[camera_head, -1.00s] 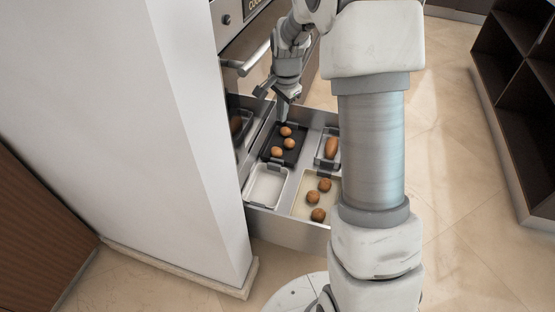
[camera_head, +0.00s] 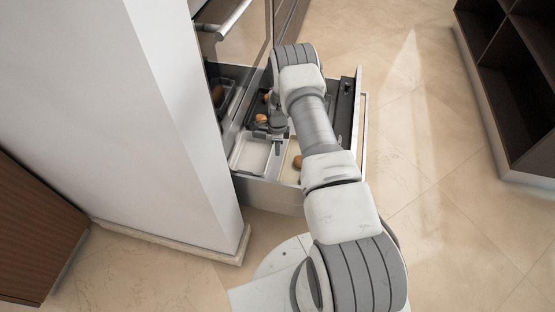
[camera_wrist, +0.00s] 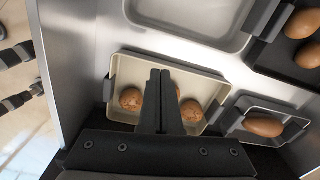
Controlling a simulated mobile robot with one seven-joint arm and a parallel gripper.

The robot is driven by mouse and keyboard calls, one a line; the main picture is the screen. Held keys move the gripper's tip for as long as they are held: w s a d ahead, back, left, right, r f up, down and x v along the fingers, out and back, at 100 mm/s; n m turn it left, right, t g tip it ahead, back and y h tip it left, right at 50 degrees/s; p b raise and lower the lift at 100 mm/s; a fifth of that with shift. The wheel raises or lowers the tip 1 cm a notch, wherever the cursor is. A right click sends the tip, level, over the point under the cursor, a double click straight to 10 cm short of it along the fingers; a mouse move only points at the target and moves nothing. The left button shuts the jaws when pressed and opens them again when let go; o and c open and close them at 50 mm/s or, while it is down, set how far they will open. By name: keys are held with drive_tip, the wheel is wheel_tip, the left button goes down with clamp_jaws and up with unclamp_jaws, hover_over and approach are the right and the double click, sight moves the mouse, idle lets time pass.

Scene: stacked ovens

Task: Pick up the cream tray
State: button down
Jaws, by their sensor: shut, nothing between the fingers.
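The cream tray (camera_wrist: 205,82) lies in the open drawer, with brown round food items (camera_wrist: 131,99) in it. It has a grey handle at each short end in the wrist view. In the head view only part of the cream tray (camera_head: 289,174) shows past my arm. My gripper (camera_wrist: 160,74) is shut and empty, its fingers together over the middle of the tray in the wrist view. They hide part of the food. In the head view my gripper (camera_head: 277,151) points down over the drawer. I cannot tell its exact height above the tray.
A dark tray (camera_wrist: 287,62) with brown round items and a small grey tray (camera_wrist: 286,107) with one long brown item are also in the drawer. The drawer's metal wall (camera_wrist: 62,62) stands close to the cream tray.

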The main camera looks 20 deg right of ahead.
sight(288, 173)
wheel_tip(288, 173, down, 10)
drive_tip(key=b, duration=0.3)
drive_tip(key=shift+r, duration=0.15)
drive_tip(key=shift+s+d, duration=0.1)
